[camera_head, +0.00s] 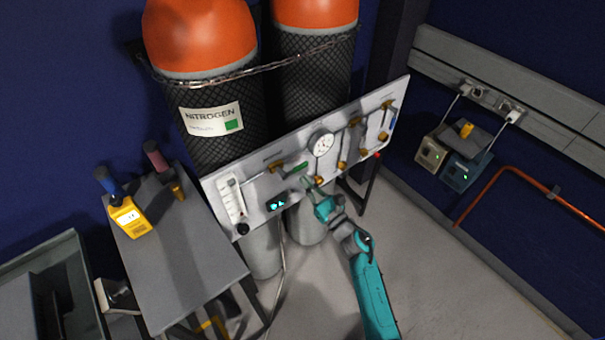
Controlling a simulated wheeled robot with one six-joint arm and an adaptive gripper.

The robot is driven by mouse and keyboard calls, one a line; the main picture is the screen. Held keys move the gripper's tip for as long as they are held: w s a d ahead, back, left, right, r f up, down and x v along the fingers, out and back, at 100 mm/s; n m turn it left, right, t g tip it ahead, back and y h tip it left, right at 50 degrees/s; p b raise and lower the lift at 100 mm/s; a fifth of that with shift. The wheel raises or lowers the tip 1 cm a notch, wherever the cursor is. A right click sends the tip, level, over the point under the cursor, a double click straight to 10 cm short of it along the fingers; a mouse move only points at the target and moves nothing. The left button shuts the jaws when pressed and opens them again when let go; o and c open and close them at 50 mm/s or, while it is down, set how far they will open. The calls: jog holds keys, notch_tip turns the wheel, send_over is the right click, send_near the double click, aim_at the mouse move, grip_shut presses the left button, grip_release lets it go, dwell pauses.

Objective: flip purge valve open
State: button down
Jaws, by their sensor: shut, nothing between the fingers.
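A pale valve panel (255,205) stands in front of two gas cylinders. Several brass valves and a round gauge (321,145) are mounted on it. A brass valve (277,167) on the left half has a green lever (300,167) at its right, lying roughly along the panel's length. Labels are too small to read, so I cannot confirm which valve is the purge valve. My gripper (307,183) is shut and empty, just below the green lever. I cannot tell whether it touches the lever. It partly hides the panel behind it.
An orange-topped cylinder (200,35) labelled nitrogen is chained beside another cylinder (315,70). A grey table (185,255) at left holds a yellow handheld meter (129,217). A flowmeter (231,200) and small display (277,205) are on the panel. Floor at right is clear.

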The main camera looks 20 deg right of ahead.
jog(key=s+f+m+h, duration=0.25)
jog(key=s+m, duration=0.75)
jog(key=s, duration=1.1)
jog(key=s+a+r+m+g+h, duration=0.1)
jog(key=s+r+m, duration=0.3)
jog(key=s+m, duration=1)
jog(key=s+a+r+m+g+h, duration=0.1)
jog(key=s+r+m+g+h, duration=0.2)
jog(key=s+m, duration=1.1)
notch_tip(320, 180, up, 2)
jog(key=shift+r+m+g, duration=0.1)
jog(key=shift+m+g, duration=0.4)
jog(key=shift+m, duration=0.5)
